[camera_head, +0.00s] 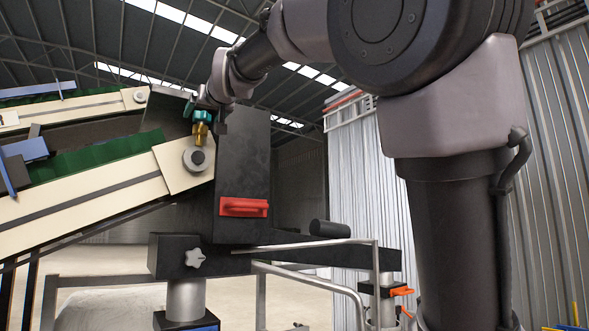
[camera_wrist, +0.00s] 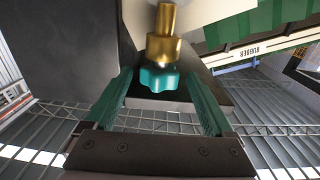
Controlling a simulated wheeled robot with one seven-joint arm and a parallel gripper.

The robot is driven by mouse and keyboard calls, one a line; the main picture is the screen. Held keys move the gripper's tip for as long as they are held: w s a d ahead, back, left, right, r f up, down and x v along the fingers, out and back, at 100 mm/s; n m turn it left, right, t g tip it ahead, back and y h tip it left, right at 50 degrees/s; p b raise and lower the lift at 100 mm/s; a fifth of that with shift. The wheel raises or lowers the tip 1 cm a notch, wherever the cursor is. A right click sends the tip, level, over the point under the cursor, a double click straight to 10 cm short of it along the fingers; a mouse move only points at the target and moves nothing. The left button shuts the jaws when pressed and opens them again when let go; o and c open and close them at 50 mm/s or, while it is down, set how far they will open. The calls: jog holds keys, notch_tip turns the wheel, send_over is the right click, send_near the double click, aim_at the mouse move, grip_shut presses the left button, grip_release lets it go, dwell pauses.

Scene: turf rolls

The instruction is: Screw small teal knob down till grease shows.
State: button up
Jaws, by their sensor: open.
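The small teal knob (camera_wrist: 160,79) is a lobed cap on a brass fitting (camera_wrist: 165,40), seen in the wrist view between my finger pads. In the head view the teal knob (camera_head: 202,115) sits on top of the upright brass fitting (camera_head: 199,132), beside the dark machine housing. My gripper (camera_wrist: 160,103) is open, with one green-padded finger on each side of the knob and gaps showing on both sides. In the head view my gripper (camera_head: 208,104) is small and partly hidden at the knob. No grease can be made out.
The dark housing (camera_head: 243,160) with a red handle (camera_head: 244,207) stands right beside the fitting. Cream conveyor rails (camera_head: 90,196) with green belt run to the left. A pale star-shaped knob (camera_head: 195,258) and metal tube rails (camera_head: 315,279) are below.

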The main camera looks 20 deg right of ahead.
jog(key=shift+w+d+n+g+y, duration=0.1)
jog(key=shift+d+n+g+y, duration=0.1)
jog(key=shift+n+g+y, duration=0.75)
jog(key=shift+w+d+n+g+y, duration=0.15)
jog(key=shift+n+g+y, duration=0.2)
jog(key=shift+n+y, duration=1.15)
